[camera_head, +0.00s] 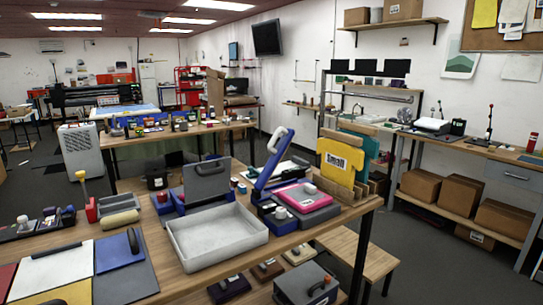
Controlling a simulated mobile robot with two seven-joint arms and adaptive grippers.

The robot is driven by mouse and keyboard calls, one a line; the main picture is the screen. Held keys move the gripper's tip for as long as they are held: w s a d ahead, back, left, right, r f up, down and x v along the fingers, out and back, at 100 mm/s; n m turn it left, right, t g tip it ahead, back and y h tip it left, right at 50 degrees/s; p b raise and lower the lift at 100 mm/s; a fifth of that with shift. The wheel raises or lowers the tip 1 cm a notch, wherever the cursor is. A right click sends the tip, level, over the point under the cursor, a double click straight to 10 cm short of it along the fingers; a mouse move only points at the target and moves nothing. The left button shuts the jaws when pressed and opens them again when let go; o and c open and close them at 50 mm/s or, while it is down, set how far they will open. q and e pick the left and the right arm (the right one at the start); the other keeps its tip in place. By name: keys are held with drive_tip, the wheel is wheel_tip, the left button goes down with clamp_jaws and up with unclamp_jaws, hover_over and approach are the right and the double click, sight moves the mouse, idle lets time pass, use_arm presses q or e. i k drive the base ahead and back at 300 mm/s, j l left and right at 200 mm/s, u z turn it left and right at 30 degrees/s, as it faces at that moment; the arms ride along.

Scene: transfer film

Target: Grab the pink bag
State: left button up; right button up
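Neither of my grippers shows in the head view.
Yellow sheet (340,160) stands upright in a wooden rack to the right. Dark floor (450,270) is open beyond the table's right end.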

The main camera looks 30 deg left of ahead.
sight(304, 198)
drive_tip(key=u, duration=0.2)
drive_tip(key=i+l+u, duration=0.2)
drive_tip(key=i+u, duration=0.2)
drive_tip(key=i+l+u, duration=0.45)
drive_tip(key=j, duration=0.1)
